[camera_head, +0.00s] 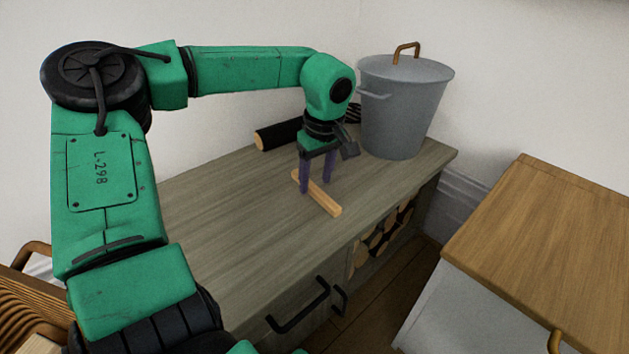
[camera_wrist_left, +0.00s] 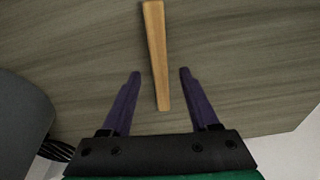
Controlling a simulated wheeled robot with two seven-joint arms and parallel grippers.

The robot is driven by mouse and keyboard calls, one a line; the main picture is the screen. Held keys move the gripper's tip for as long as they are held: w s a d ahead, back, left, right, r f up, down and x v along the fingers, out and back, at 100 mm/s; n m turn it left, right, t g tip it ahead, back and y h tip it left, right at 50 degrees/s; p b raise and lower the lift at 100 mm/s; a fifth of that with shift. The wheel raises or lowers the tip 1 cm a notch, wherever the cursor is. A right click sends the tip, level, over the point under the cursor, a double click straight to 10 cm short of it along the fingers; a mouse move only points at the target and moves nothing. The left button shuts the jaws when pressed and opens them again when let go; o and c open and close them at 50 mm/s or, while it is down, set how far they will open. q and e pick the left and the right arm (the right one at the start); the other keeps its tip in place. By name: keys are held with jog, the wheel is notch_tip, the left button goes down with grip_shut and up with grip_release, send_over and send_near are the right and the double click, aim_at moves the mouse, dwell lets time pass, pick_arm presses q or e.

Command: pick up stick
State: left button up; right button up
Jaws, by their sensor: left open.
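The stick (camera_head: 323,199) is a short light-wood bar lying on the grey-brown wooden cabinet top (camera_head: 230,210). My left gripper (camera_head: 317,190) points down at the stick, with its two purple fingers apart. In the left wrist view the stick (camera_wrist_left: 156,55) runs lengthwise from the top edge, and its near end lies between the open fingers (camera_wrist_left: 159,72), touching neither as far as I can see. Whether the fingertips are level with the stick or above it is hard to tell. My right gripper is not in view.
A grey lidded metal bin (camera_head: 400,105) stands on the cabinet just behind and right of the gripper. A dark log (camera_head: 278,134) lies near the wall. A wooden-topped white unit (camera_head: 545,235) is at the right. The cabinet's front left surface is clear.

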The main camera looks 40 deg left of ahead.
pick_arm(q)
jog(key=shift+a+f, duration=0.2)
jog(key=shift+f, duration=0.9)
jog(key=shift+r, duration=0.15)
jog(key=shift+c, duration=0.3)
grip_shut()
